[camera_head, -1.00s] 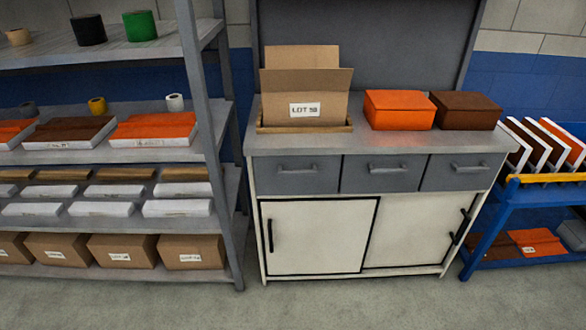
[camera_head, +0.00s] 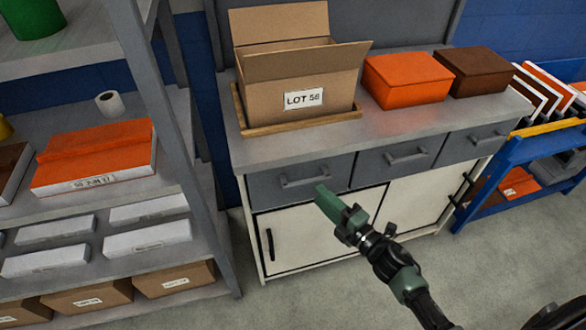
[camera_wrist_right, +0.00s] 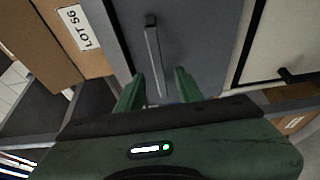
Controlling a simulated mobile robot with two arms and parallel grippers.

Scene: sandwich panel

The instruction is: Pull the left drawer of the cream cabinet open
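The cream cabinet (camera_head: 310,240) has a grey top and a row of grey drawers. The left drawer (camera_head: 340,171) is shut, flush with the front. Its bar handle (camera_head: 303,180) is also in the right wrist view (camera_wrist_right: 152,50), where the picture is turned sideways. My right gripper (camera_head: 335,203) is green and in front of the drawer's lower right part, just right of the handle. In the right wrist view my gripper (camera_wrist_right: 157,90) is open, and the handle's near end appears between its fingers. I cannot tell whether they touch it. My left gripper is not in view.
An open LOT 56 carton (camera_head: 290,75) stands in a tray on the cabinet top, beside an orange box (camera_head: 407,80) and a brown box (camera_head: 488,72). A grey shelf rack (camera_head: 180,130) stands close on the left. A blue cart (camera_head: 490,195) is on the right.

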